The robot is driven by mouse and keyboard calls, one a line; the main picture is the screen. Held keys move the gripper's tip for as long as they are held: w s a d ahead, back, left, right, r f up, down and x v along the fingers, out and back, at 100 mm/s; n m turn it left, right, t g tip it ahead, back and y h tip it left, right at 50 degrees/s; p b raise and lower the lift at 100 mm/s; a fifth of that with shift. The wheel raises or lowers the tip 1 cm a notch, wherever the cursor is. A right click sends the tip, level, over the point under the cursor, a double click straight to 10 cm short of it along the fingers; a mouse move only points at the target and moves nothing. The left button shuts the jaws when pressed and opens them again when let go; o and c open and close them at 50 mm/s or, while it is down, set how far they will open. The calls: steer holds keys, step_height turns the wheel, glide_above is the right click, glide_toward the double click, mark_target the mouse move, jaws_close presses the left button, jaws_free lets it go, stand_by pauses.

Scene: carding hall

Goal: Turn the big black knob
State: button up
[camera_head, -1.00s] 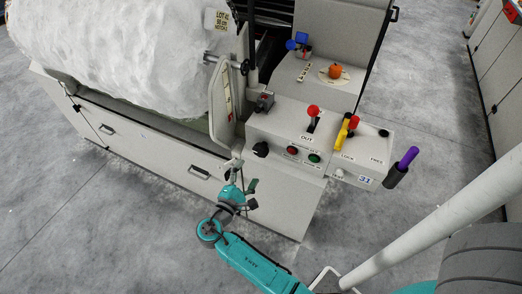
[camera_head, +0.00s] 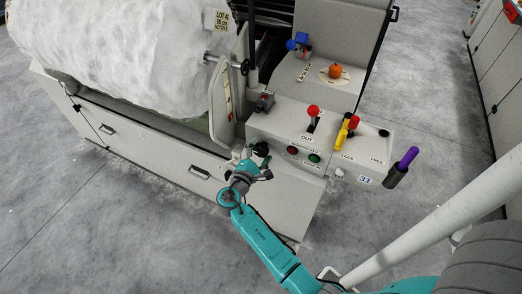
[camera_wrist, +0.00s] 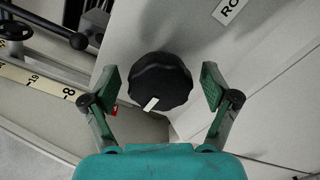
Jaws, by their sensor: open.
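The big black knob (camera_wrist: 160,78) is round with a scalloped edge and sits on the pale machine face. A white mark on its rim points toward the bottom of the wrist view, slightly left. In the head view the knob (camera_head: 261,148) is at the left end of the control box, partly hidden by my gripper. My gripper (camera_wrist: 162,85) is open, with one green-padded finger on each side of the knob. A gap shows between each pad and the knob. In the head view my gripper (camera_head: 256,162) is right at the knob.
The control box carries a red-knobbed lever (camera_head: 313,110), a yellow handle (camera_head: 345,131), a red button (camera_head: 293,150) and a green button (camera_head: 314,158). A purple-handled lever (camera_head: 406,160) sticks out at right. A large white roll (camera_head: 120,55) lies at left. A numbered scale (camera_wrist: 38,84) shows beside the knob.

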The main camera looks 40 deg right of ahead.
steer(key=c, duration=1.2)
steer(key=shift+o, duration=0.2)
steer(key=shift+m, duration=0.4)
steer(key=m, duration=0.3)
steer(key=shift+m, duration=0.3)
steer(key=shift+f+m, duration=0.1)
steer(key=shift+m, duration=1.5)
steer(key=o, duration=1.2)
steer(key=shift+c, duration=0.2)
